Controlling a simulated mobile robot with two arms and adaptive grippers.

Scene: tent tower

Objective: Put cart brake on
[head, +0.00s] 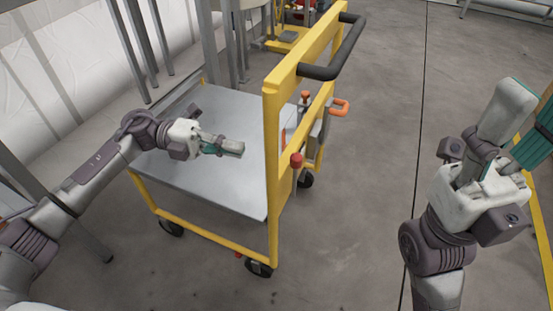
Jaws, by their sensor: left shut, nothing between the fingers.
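The cart has a yellow frame (273,150), a grey metal platform (215,182), a black push handle (338,58) and dark wheels. A lever with a red knob (296,160) stands on the near side of the frame. An orange-knobbed part (305,95) and an orange loop handle (340,107) are farther back. Which of these is the brake is not clear. My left gripper (238,149) is shut and empty above the platform, left of the yellow upright and apart from the red knob. My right gripper (523,122) is at the right, open and away from the cart.
Grey floor (385,170) is clear between the cart and my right arm. Grey posts (210,45) rise behind the platform. White padded wall panels (50,65) are at left. A yellow floor stripe (536,215) runs at the far right.

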